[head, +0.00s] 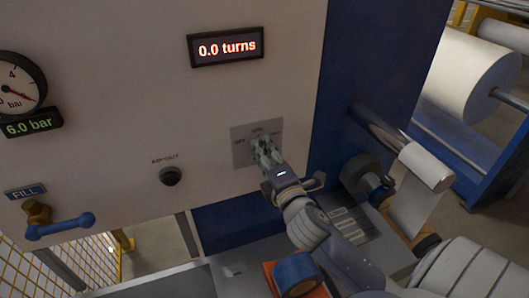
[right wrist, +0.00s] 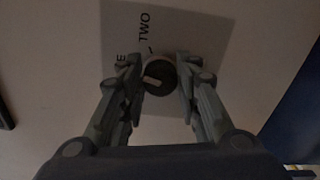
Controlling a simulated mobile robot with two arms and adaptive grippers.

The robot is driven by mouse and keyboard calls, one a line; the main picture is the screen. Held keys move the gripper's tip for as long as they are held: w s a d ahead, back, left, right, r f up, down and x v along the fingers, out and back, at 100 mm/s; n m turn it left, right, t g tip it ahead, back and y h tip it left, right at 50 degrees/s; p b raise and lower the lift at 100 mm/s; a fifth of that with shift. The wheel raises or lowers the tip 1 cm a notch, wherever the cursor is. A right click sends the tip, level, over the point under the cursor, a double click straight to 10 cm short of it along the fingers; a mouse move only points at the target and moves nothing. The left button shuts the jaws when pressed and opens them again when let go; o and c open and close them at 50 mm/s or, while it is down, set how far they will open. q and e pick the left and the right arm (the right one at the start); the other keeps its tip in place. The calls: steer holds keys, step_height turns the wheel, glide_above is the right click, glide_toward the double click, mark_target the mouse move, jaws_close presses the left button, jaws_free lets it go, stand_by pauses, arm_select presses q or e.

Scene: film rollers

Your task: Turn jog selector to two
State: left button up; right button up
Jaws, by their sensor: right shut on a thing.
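The jog selector is a round dark knob with a pale pointer mark, on a grey label plate (head: 242,133) on the white panel. In the right wrist view the knob (right wrist: 158,76) sits between the fingertips, and its plate (right wrist: 190,30) shows the word TWO above it. Another word at the left is partly hidden. The pale mark lies toward the left of the knob, off the direction of TWO. My right gripper (head: 264,148) is shut on the knob, with a finger on each side (right wrist: 158,80). In the head view the gripper mostly hides the knob. My left gripper is not in view.
A display (head: 226,47) reads 0.0 turns. An air-out knob (head: 171,176), a blue fill valve handle (head: 62,227) and a pressure gauge (head: 18,84) are on the panel to the left. Film rollers (head: 425,168) stand at the right.

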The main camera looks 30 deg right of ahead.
steer(key=shift+f+m+p, duration=0.1)
steer(key=shift+m+p, duration=0.2)
steer(key=shift+m, duration=4.3)
steer(key=o, duration=1.1)
steer(key=shift+w, duration=0.1)
steer(key=shift+c, duration=0.2)
steer(key=v, duration=1.2)
steer(key=shift+a, duration=0.1)
